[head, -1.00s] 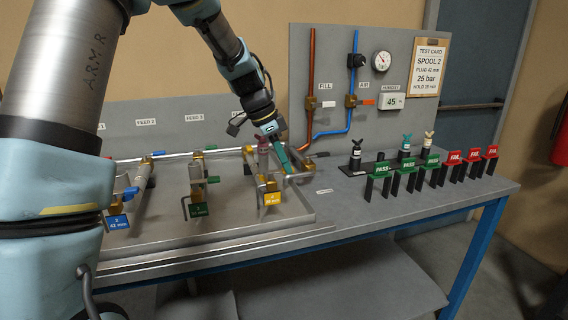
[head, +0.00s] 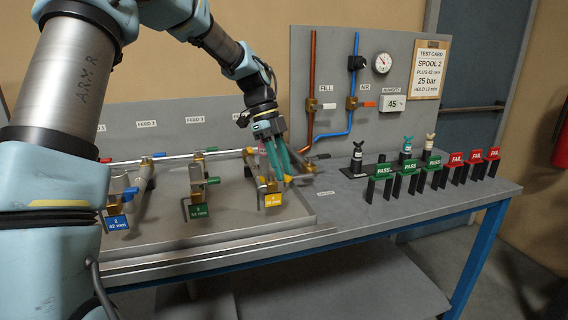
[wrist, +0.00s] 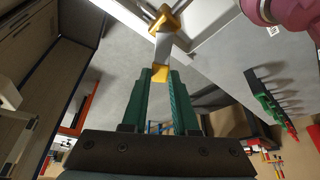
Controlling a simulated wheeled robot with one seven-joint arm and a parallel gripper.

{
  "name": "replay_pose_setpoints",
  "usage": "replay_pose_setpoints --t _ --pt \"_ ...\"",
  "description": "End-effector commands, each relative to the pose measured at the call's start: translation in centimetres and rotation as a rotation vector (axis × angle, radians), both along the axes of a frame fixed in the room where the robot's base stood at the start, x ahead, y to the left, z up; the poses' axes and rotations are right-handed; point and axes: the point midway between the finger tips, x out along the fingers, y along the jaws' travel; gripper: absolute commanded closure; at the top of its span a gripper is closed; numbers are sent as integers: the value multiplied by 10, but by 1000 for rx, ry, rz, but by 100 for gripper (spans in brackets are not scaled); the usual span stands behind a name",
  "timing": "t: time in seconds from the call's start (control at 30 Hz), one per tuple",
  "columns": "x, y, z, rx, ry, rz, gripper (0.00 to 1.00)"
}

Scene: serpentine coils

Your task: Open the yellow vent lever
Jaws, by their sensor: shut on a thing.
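The vent lever (wrist: 163,47) shows in the wrist view as a short pale bar with yellow ends, running up to a yellow fitting (wrist: 165,18). My gripper (wrist: 159,76) has its green fingers closed on the lever's near yellow end. In the head view my gripper (head: 282,172) points down at the right end of the bench's spool row, by a brass fitting. The fingers hide the lever there, so its angle cannot be told from that view.
A yellow tag (head: 273,200) hangs just below my gripper. Spools with blue tag (head: 117,222) and green tag (head: 197,210) stand to the left. Black plugs (head: 357,155) and PASS (head: 384,170) and FAIL (head: 456,158) tags stand to the right. A pink part (wrist: 285,10) is close by.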

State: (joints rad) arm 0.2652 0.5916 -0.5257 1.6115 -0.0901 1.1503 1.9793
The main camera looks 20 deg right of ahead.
Motion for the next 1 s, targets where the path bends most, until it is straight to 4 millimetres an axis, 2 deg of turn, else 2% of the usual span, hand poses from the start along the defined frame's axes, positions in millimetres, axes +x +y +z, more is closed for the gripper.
replay_pose_setpoints --t 0.5,1.0 --pt "-4 15 2 0 1 -435 100" --pt "-4 21 0 0 0 -604 100"
